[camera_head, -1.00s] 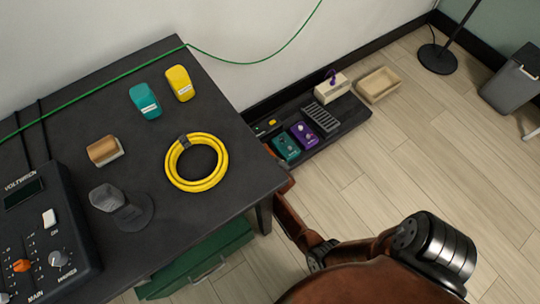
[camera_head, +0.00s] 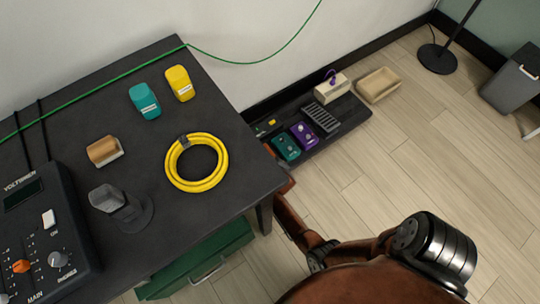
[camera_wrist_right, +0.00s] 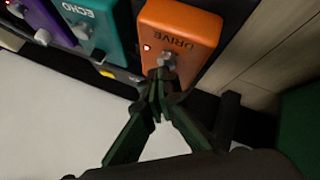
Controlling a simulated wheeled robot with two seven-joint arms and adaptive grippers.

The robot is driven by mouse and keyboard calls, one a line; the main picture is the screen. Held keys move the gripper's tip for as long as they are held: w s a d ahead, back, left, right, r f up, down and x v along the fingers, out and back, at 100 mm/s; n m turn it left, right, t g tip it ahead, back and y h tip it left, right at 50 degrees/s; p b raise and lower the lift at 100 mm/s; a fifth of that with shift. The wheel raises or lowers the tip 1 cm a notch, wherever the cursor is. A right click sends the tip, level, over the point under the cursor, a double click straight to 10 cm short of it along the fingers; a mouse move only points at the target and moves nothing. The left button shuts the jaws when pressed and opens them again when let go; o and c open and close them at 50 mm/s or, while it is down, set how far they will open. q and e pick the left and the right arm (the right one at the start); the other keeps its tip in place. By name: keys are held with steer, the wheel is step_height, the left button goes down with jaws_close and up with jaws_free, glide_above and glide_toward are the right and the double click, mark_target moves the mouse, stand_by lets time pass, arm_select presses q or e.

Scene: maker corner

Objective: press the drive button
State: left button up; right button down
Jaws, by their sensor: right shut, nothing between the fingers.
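The orange drive pedal (camera_wrist_right: 180,30) is in the right wrist view, its DRIVE label upside down. A small red light glows on it. Its round metal button (camera_wrist_right: 167,61) is at the near edge. My right gripper (camera_wrist_right: 160,88) is shut and empty, with its fingertips right at the button and partly in front of it. I cannot tell whether they touch it. My left gripper is in no view.
The teal echo pedal (camera_wrist_right: 97,24) is beside the drive pedal, with a purple pedal (camera_wrist_right: 45,20) beyond it. In the head view the dark pedalboard (camera_head: 345,118) lies on the floor beside the black table (camera_head: 235,190). My right arm reaches past the table's right edge.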

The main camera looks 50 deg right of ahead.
steer(key=shift+f, duration=0.45)
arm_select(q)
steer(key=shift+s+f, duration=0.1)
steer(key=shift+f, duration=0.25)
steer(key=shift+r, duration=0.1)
arm_select(e)
steer(key=shift+s+r, duration=0.1)
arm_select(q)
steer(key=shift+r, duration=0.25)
arm_select(e)
steer(key=shift+r, duration=0.3)
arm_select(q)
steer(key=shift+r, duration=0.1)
arm_select(e)
steer(key=shift+r, duration=0.1)
step_height(320, 180, up, 6)
steer(key=p, duration=0.4)
steer(key=shift+p, duration=0.35)
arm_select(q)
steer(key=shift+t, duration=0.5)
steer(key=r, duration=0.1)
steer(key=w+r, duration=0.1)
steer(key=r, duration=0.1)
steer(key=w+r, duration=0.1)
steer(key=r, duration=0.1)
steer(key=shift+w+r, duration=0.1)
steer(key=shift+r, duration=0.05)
